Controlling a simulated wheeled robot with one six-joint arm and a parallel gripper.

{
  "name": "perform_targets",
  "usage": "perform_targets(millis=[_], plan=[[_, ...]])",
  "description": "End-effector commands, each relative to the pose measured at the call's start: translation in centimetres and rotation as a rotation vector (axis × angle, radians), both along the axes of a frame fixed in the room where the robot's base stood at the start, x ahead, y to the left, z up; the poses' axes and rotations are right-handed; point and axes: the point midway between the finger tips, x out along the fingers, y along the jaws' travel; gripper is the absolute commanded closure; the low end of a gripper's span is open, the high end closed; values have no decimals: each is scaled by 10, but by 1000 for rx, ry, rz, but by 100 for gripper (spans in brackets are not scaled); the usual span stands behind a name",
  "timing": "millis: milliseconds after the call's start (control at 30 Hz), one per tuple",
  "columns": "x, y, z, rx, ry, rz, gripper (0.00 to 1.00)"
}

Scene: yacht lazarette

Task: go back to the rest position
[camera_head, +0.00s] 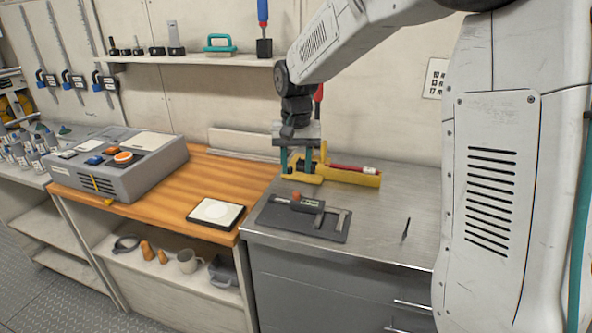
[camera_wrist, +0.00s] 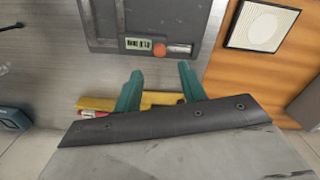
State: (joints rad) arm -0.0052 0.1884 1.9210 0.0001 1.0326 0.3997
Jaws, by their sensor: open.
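My gripper (camera_head: 298,168) hangs pointing down over the metal worktop, at the yellow holder in the head view. Its two teal fingers are apart, and in the wrist view my gripper (camera_wrist: 160,72) shows nothing between the fingertips but worktop. The yellow holder (camera_head: 352,178) carries a red and white rod. It also shows in the wrist view (camera_wrist: 160,99), partly hidden behind the fingers and the gripper body. I cannot tell whether the fingers touch the holder.
A dark tray (camera_head: 277,223) with a caliper-like tool with a small display and an orange piece lies in front of the holder. A white-topped pad (camera_head: 215,213) and a grey console (camera_head: 118,166) sit on the wooden top. A shelf (camera_head: 190,59) runs along the wall behind.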

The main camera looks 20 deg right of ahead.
Motion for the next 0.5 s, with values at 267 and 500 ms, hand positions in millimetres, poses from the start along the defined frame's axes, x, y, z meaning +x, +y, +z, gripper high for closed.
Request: perform_targets(millis=[267,500], plan=[[0,0,0,0,0,0,59],[-17,0,-11,1,55,72,59]])
